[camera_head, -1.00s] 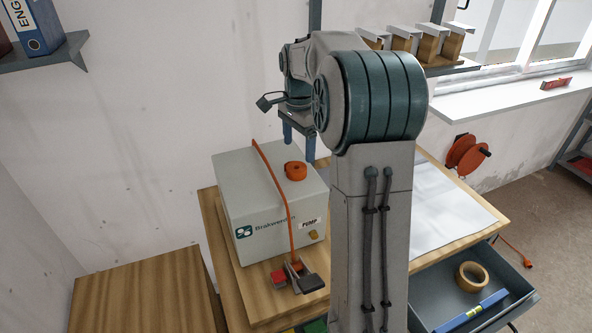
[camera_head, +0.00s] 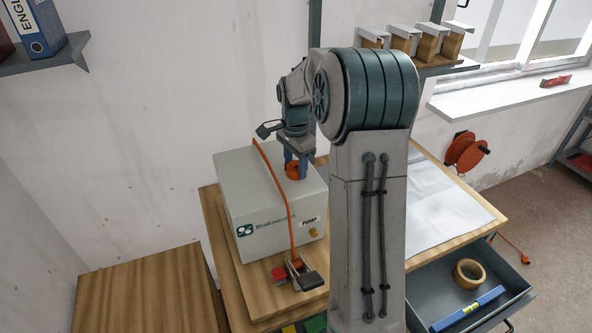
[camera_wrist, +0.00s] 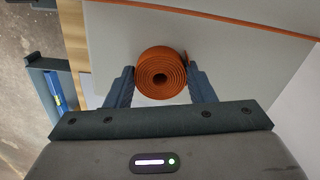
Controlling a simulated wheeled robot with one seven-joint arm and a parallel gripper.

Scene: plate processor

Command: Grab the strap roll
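The strap roll (camera_head: 294,172) is a small orange coil on top of the grey pump box (camera_head: 262,189). In the wrist view the coiled strap roll (camera_wrist: 161,73) lies between the two blue fingers of my gripper (camera_wrist: 162,84). The left finger is very near or at its edge; a small gap seems to show on the right. In the head view my gripper (camera_head: 298,168) points down at the roll, and its fingers partly hide it. I see no clear sign that the fingers are clamped on it.
An orange strap (camera_head: 277,200) runs over the box to a ratchet buckle (camera_head: 298,274) at its front. A white sheet (camera_head: 440,205) lies to the right. An open drawer (camera_head: 440,303) holds a tape roll (camera_head: 469,272) and a blue level (camera_head: 468,309).

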